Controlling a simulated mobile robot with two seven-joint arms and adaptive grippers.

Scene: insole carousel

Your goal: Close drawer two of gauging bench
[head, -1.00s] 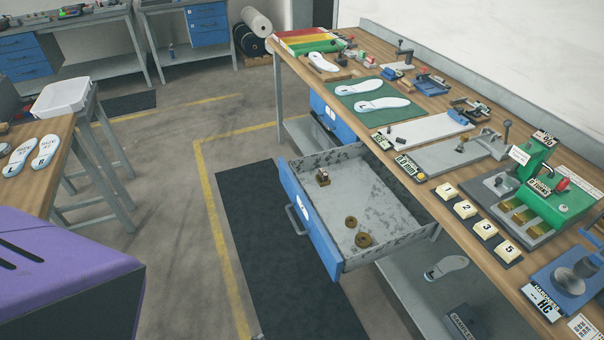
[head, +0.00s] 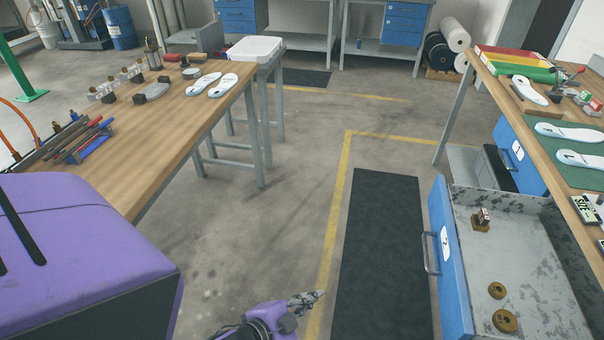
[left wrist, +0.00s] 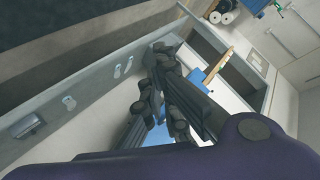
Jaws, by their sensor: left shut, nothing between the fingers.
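Drawer two (head: 447,262) of the gauging bench (head: 580,225) stands pulled open at the right of the head view. Its blue front has a grey bar handle (head: 430,253) and a white label. Inside lie two brass-coloured rings (head: 505,320) and a small block on a brown base (head: 482,219). My left gripper (head: 314,297) is at the bottom middle of the head view, left of the drawer front and apart from it. It is shut and empty. Its dark fingers (left wrist: 165,95) also show in the left wrist view. My right gripper is not in view.
A dark mat (head: 382,250) lies on the floor between my left gripper and the drawer. Another blue drawer front (head: 522,158) with label 1 is further back under the bench. A wooden table (head: 165,130) with tools and insoles stands at the left.

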